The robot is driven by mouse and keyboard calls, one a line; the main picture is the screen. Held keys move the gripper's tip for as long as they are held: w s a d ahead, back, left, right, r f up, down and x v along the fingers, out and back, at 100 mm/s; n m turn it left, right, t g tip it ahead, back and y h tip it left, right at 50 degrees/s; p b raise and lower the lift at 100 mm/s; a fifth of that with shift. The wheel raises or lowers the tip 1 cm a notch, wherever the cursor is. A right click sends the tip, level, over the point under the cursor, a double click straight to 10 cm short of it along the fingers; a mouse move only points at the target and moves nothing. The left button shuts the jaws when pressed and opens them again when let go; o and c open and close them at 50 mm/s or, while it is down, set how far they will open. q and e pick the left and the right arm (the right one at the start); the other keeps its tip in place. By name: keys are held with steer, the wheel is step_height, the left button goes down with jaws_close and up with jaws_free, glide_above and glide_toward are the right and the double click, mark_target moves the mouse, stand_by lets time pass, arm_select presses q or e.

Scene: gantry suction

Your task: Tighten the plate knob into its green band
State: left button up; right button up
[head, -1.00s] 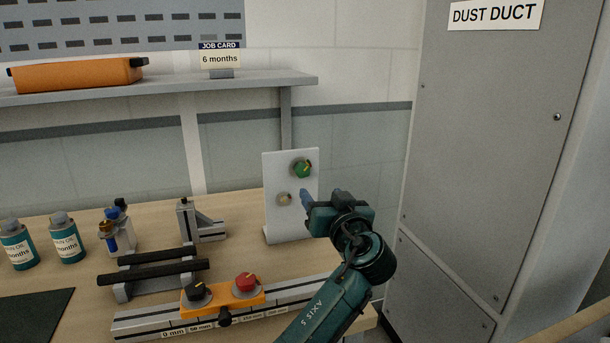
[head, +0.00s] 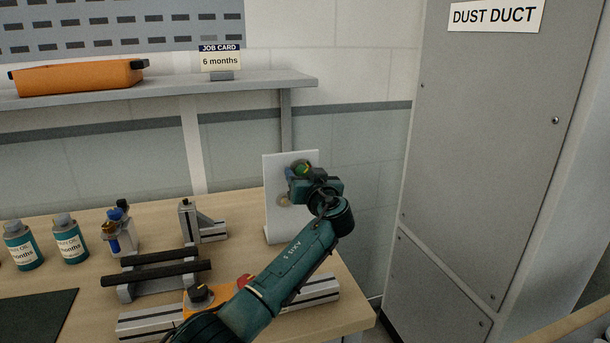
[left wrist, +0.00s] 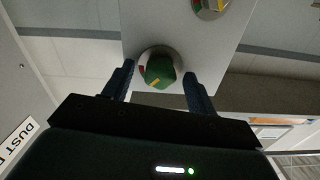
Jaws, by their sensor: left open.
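The white upright plate (head: 277,220) stands at the back right of the bench. Its upper knob (head: 301,169) is green and partly hidden by my left gripper. The left wrist view shows this green knob (left wrist: 158,73) on a round base, with a yellow mark on it and a bit of red at its side. My left gripper (head: 298,179) is open in front of the plate. In the left wrist view its fingers (left wrist: 159,80) stand on either side of the green knob, with gaps visible. Contact cannot be told. My right gripper is not in view.
A second, beige knob (head: 284,199) sits lower on the plate. An orange block with a black knob (head: 200,294) and a red knob lies on a rail below my left arm. A black-barred stand (head: 160,264) and bottles (head: 70,240) stand left. A grey duct (head: 480,150) rises right.

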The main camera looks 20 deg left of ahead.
arm_select(q)
steer(key=c, duration=1)
steer(key=shift+f+m+b, duration=0.1)
steer(key=shift+m+b, duration=0.9)
steer(key=shift+m, duration=0.1)
steer(key=o, duration=1)
